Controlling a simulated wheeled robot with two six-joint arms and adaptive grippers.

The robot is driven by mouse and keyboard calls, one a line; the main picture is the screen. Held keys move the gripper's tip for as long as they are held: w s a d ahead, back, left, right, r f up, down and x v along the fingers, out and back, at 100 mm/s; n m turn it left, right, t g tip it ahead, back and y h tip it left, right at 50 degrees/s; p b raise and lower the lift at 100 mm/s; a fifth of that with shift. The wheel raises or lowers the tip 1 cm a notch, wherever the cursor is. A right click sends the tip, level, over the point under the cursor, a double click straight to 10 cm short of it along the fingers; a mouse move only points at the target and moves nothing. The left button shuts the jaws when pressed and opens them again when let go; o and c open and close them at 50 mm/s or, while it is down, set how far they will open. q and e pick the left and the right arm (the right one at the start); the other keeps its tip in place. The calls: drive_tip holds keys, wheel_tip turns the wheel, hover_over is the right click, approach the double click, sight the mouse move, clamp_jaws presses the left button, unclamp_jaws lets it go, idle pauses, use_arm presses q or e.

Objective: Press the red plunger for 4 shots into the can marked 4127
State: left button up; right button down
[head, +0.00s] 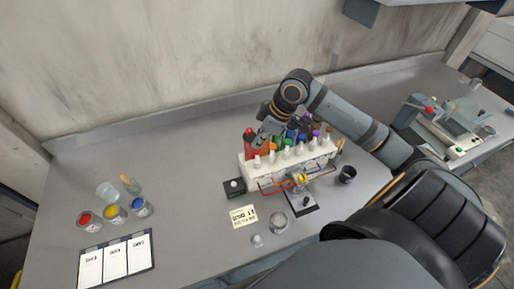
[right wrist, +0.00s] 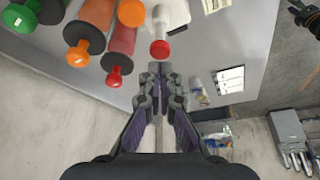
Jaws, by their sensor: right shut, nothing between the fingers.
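The dispenser rack (head: 284,171) is white, with a row of coloured canisters behind white knobs. The red canister (head: 250,146) is at its left end. My right gripper (head: 264,137) is beside this canister, partly hidden by its own wrist. In the right wrist view my right gripper (right wrist: 160,72) is shut and empty. A red plunger knob (right wrist: 160,49) on a pale stem is just beyond its fingertips; they look apart, but depth is unclear. A grey-white can (head: 279,221) stands in front of the rack; I cannot read a 4127 mark on it. My left gripper is not in view.
A yellow card (head: 243,216) and a small black box (head: 234,187) lie in front of the rack. A black cup (head: 347,174) stands at its right. Red, yellow (head: 115,214) and blue pots stand at the left behind a white chart (head: 116,262).

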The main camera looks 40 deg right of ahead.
sight(259, 151)
drive_tip(key=shift+f, duration=0.15)
drive_tip(key=shift+f+b, duration=0.95)
drive_tip(key=shift+f, duration=0.7)
drive_tip(key=shift+r, duration=0.15)
wheel_tip(259, 151, up, 4)
drive_tip(key=p, duration=0.4)
drive_tip(key=shift+f, duration=0.35)
drive_tip(key=shift+f, duration=0.1)
